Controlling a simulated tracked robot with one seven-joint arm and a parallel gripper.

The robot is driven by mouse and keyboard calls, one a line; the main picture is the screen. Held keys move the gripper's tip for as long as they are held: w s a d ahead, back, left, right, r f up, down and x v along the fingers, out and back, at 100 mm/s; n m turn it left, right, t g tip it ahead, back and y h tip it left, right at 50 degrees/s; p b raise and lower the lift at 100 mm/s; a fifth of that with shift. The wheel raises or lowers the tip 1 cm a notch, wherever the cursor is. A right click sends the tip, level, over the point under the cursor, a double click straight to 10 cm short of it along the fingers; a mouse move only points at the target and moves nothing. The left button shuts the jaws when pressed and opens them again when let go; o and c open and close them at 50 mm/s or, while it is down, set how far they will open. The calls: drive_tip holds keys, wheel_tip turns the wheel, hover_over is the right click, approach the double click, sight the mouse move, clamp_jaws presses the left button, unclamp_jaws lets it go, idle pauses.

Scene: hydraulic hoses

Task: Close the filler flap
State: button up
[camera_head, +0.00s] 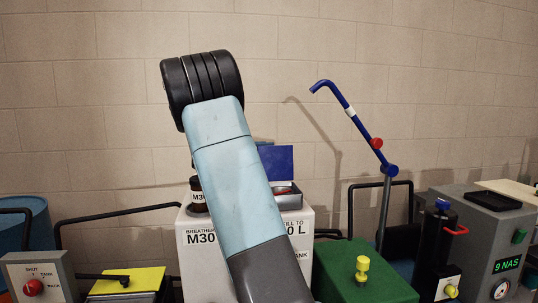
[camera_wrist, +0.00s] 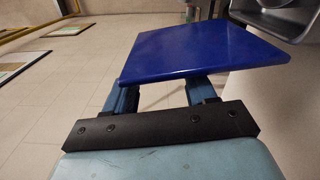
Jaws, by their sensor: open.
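The filler flap is a flat blue plate (camera_head: 277,162) standing open and upright at the back of the filler opening (camera_head: 285,190), on top of the white tank cabinet (camera_head: 297,255). In the wrist view the flap (camera_wrist: 200,50) lies across the view just beyond my gripper (camera_wrist: 162,92). My two blue fingers are spread apart with nothing held between them, and their far ends are hidden by the flap. I cannot tell whether they touch it. In the head view my own arm hides the gripper.
A dark breather cap (camera_head: 197,190) stands left of the flap on the cabinet. A blue lever arm (camera_head: 350,112) rises at right. A green box (camera_head: 362,275) with a yellow knob and a grey box (camera_head: 480,230) stand to the right. Part of the wall behind is bare.

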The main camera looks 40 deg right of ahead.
drive_tip(key=shift+s+d, duration=0.15)
drive_tip(key=shift+d, duration=0.15)
drive_tip(key=shift+c, duration=0.2)
drive_tip(key=shift+f, duration=0.1)
clamp_jaws()
